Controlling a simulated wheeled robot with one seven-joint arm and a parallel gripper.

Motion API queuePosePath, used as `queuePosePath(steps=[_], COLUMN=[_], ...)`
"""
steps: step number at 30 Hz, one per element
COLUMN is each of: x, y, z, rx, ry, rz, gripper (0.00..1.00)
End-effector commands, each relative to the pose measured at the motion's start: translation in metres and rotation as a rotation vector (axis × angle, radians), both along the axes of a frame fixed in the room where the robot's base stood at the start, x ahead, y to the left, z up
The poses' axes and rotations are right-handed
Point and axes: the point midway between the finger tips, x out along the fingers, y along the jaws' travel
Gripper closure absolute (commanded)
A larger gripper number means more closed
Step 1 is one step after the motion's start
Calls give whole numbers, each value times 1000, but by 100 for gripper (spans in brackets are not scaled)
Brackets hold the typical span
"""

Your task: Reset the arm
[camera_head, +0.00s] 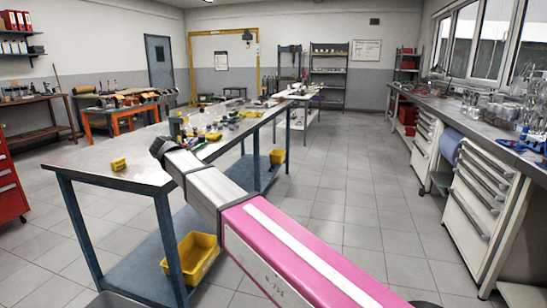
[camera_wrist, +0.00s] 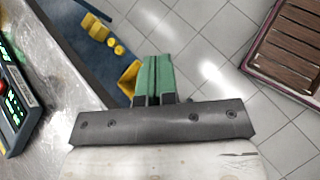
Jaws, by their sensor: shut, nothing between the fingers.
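In the wrist view my gripper (camera_wrist: 155,62) has its two green fingers together, with nothing between them. It points down past the edge of a metal worktop (camera_wrist: 60,70), with a blue lower shelf and tiled floor below it. In the head view my pink and grey arm reaches from the bottom right toward the near end of the long workbench (camera_head: 100,158). My gripper cannot be made out there.
A device with green digits (camera_wrist: 14,105) stands on the worktop at left in the wrist view. A yellow bin (camera_wrist: 128,78) is below. A brown slatted object (camera_wrist: 300,45) is at right. In the head view, a small yellow item (camera_head: 118,164) lies on the bench; the aisle (camera_head: 345,190) is clear.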

Motion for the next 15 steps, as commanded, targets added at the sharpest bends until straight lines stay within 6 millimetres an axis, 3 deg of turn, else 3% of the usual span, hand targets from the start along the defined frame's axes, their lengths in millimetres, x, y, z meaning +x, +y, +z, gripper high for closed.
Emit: queuePosePath(steps=[8,15], x=[13,1], y=[-117,-218], z=[-97,-177], rx=[236,463], ry=[-26,-66], rz=[-265,-576], gripper=[100,100])
